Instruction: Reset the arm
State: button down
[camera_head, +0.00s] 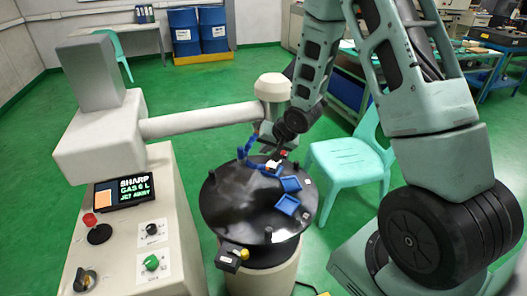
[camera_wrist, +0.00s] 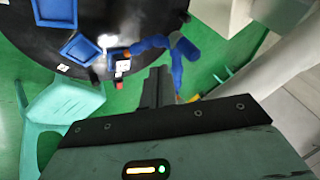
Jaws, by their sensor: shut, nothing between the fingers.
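My gripper (camera_head: 274,137) hangs over the back part of the round black table (camera_head: 236,215), next to the white machine head. In the wrist view its dark fingers (camera_wrist: 158,84) are together with nothing between them. Blue flexible hoses (camera_wrist: 150,45) rise near the fingertips. They also show in the head view (camera_head: 243,150). A small white and red piece (camera_wrist: 122,66) lies on the table close to the fingers; I cannot tell exactly what it is.
A white machine column with arm (camera_head: 200,121) stands left, with a control panel (camera_head: 125,190) in front. A turquoise chair (camera_head: 345,165) stands right of the table. Blue barrels (camera_head: 184,33) stand at the back.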

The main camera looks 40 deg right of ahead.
jog(key=v, duration=0.6)
jog(key=shift+s+a+r, duration=0.25)
jog(key=shift+s+r, duration=0.05)
jog(key=shift+r, duration=0.05)
